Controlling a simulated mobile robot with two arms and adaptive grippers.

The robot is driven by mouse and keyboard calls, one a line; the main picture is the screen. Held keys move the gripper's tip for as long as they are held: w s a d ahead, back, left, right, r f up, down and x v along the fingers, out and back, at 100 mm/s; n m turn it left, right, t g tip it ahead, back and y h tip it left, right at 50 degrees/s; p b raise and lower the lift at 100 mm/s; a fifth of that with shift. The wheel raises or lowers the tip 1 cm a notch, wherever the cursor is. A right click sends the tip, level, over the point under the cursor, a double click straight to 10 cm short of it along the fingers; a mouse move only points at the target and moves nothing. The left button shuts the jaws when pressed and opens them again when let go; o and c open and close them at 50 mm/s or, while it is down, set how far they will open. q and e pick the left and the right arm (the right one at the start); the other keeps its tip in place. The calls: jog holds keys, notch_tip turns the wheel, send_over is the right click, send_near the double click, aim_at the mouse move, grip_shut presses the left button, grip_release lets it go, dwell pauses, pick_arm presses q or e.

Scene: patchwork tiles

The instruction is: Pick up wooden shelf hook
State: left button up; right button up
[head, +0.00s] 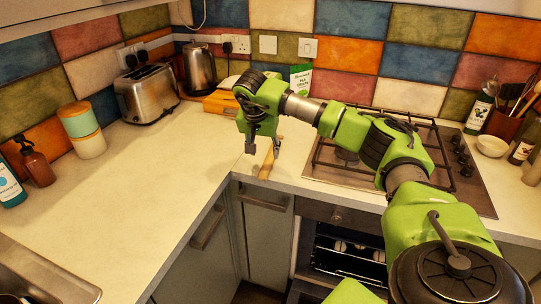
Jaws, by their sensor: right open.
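A light wooden piece, which looks like the wooden shelf hook (266,167), lies at the front edge of the counter, near the inner corner and left of the hob. Its far part is hidden by my right gripper, so its full shape does not show. My right gripper (263,147) is open and points down at the hook. Its fingers appear on either side of the hook's far end; I cannot tell whether they touch it. My left gripper is not in view.
A gas hob (400,160) lies to the right. Behind the gripper are an orange-brown wooden block (220,103) and a green-and-white packet (301,79). A toaster (147,93) and kettle (199,68) stand at the back left. The left counter (130,190) is largely clear.

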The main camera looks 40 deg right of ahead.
aim_at(268, 164)
jog(key=shift+w+d+f, duration=0.15)
jog(key=shift+f, duration=0.3)
jog(key=shift+d+f+p, duration=0.15)
jog(key=shift+f+p, duration=0.15)
jog(key=shift+f, duration=0.15)
jog(key=p+x, duration=0.1)
jog(key=x, duration=0.2)
jog(key=shift+f, duration=0.3)
jog(key=shift+w+d+f, duration=0.1)
jog(key=shift+d+f, duration=0.1)
jog(key=shift+f, duration=0.25)
jog(key=shift+r, duration=0.1)
jog(key=c, duration=1.1)
